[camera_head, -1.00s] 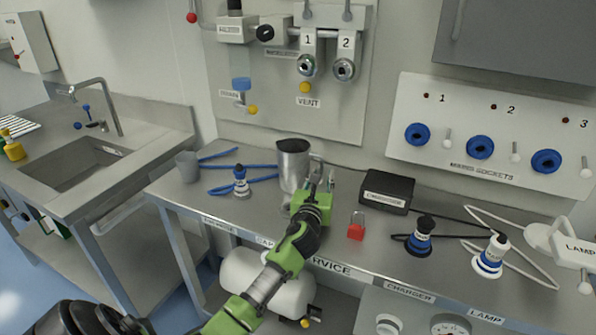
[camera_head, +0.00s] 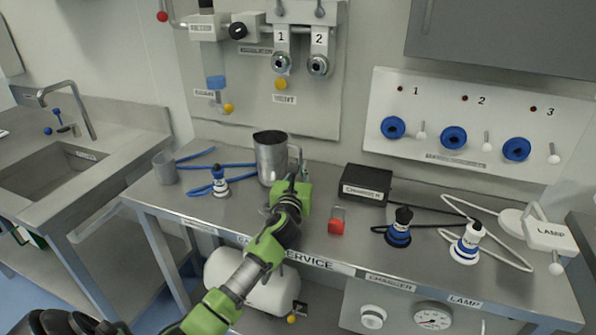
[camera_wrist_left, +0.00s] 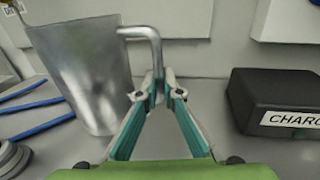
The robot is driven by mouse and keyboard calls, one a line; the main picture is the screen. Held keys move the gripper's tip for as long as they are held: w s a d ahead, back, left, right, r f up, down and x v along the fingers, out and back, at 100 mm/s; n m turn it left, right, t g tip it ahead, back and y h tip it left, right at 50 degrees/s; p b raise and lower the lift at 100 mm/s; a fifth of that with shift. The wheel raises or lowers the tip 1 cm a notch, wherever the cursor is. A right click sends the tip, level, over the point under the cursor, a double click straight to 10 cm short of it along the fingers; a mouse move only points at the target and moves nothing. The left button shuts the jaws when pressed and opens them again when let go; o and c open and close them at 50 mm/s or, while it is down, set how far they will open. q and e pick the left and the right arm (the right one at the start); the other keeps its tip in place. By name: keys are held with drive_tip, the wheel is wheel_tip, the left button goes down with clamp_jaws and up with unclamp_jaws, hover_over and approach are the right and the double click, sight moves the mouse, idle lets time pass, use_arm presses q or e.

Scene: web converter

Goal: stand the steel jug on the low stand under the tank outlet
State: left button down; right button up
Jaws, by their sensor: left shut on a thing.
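The steel jug (camera_head: 271,160) is upright at the back of the steel bench, with its handle to the right. My left gripper (camera_head: 299,172) is at the handle, and in the left wrist view its fingertips (camera_wrist_left: 158,88) are shut on the handle's lower part. The jug (camera_wrist_left: 85,75) fills the left of that view. It appears to be on the bench top; no clear gap shows under it. A pale tank (camera_head: 245,283) lies under the bench, partly behind my left arm, with a yellow knob (camera_head: 292,319) at its lower right. I cannot make out the low stand. My right gripper is out of view.
A grey cup (camera_head: 165,168), blue hoses and a blue-white connector (camera_head: 220,182) are left of the jug. A red padlock-like piece (camera_head: 336,224), the black charger box (camera_head: 366,184), two connectors and a lamp (camera_head: 545,235) are to the right. A sink (camera_head: 60,170) is at left.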

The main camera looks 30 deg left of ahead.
use_arm(q)
drive_tip(key=s+d+r, duration=0.1)
drive_tip(key=r, duration=0.1)
drive_tip(key=s+d+r+p, duration=0.1)
drive_tip(key=s+r, duration=0.1)
drive_tip(key=r, duration=0.1)
drive_tip(key=s+r, duration=0.1)
drive_tip(key=r, duration=0.1)
drive_tip(key=shift+s+d+r, duration=0.15)
drive_tip(key=shift+d+r, duration=0.25)
drive_tip(key=s+d+r, duration=0.4)
drive_tip(key=s+d, duration=0.1)
drive_tip(key=s, duration=0.2)
drive_tip(key=s+d+f+m+t+h, duration=0.1)
drive_tip(key=s+d+f+m+h, duration=0.3)
drive_tip(key=s+d, duration=0.35)
drive_tip(key=s+d+f+m+t+h, duration=0.1)
drive_tip(key=s+d+f+h, duration=0.4)
drive_tip(key=d, duration=0.4)
drive_tip(key=s+f+y, duration=0.1)
drive_tip(key=s+f, duration=0.2)
drive_tip(key=s, duration=0.5)
drive_tip(key=shift+s+a, duration=0.15)
drive_tip(key=shift+s, duration=0.25)
